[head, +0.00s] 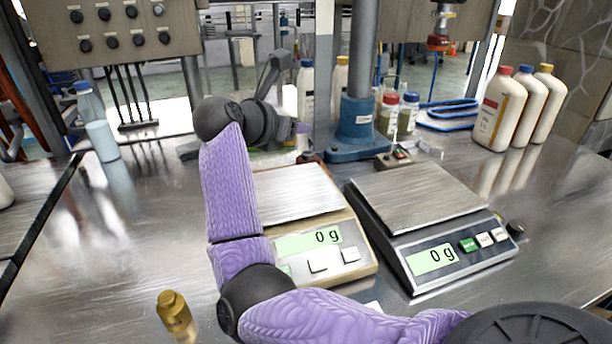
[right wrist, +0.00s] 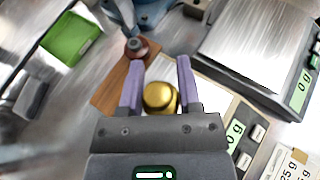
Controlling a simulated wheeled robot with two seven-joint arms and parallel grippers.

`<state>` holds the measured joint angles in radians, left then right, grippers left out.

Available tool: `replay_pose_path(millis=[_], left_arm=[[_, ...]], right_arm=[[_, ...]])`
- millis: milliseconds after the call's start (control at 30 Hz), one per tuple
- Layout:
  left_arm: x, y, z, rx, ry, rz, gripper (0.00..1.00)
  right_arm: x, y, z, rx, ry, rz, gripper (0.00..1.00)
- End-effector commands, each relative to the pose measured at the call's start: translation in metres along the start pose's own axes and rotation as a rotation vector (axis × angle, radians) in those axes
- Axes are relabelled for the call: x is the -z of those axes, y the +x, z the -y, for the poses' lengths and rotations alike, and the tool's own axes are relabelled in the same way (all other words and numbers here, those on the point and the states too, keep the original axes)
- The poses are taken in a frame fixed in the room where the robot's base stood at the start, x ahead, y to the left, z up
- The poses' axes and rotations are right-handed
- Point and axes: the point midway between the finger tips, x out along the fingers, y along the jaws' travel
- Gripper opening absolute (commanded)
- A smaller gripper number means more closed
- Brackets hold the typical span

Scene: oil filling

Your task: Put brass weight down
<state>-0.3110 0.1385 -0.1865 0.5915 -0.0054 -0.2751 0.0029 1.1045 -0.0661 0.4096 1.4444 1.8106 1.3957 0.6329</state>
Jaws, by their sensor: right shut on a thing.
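My right gripper (right wrist: 158,72) is shut on a brass weight (right wrist: 160,97), which shows as a round gold top between the purple fingers in the right wrist view. In the head view my right arm reaches over the left scale, and its gripper (head: 303,140) is near the back of the pan, small and partly hidden; the held weight cannot be made out there. The left scale (head: 360,262) and the right scale (head: 480,262) both read 0 g. Another brass weight-like piece (head: 175,315) stands on the table at the front left. My left gripper is out of view.
A blue-based column (head: 355,140) stands behind the scales. A wooden board (right wrist: 108,92) and a green tray (right wrist: 70,38) show in the wrist view. White bottles (head: 500,110) stand at the back right, and a clear bottle (head: 100,130) at the left. The table's left front is mostly bare.

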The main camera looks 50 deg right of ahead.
Motion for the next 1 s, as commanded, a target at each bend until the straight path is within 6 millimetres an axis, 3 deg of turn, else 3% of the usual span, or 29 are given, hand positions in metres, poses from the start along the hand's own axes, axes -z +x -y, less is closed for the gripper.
replay_pose_path(millis=[200,500,867,900,1000], left_arm=[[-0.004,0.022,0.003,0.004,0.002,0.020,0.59],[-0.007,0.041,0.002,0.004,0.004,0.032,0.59],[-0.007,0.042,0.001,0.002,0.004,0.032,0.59],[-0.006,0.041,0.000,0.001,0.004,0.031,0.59],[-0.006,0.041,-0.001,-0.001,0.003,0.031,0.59]], right_arm=[[0.047,0.021,0.000,0.006,-0.005,0.001,0.00],[0.092,0.040,0.000,0.004,-0.004,0.001,0.00],[0.097,0.041,0.000,0.003,0.001,0.000,0.00],[0.096,0.041,0.001,0.003,0.001,0.000,0.52],[0.095,0.041,0.001,0.003,0.001,0.000,0.74]])
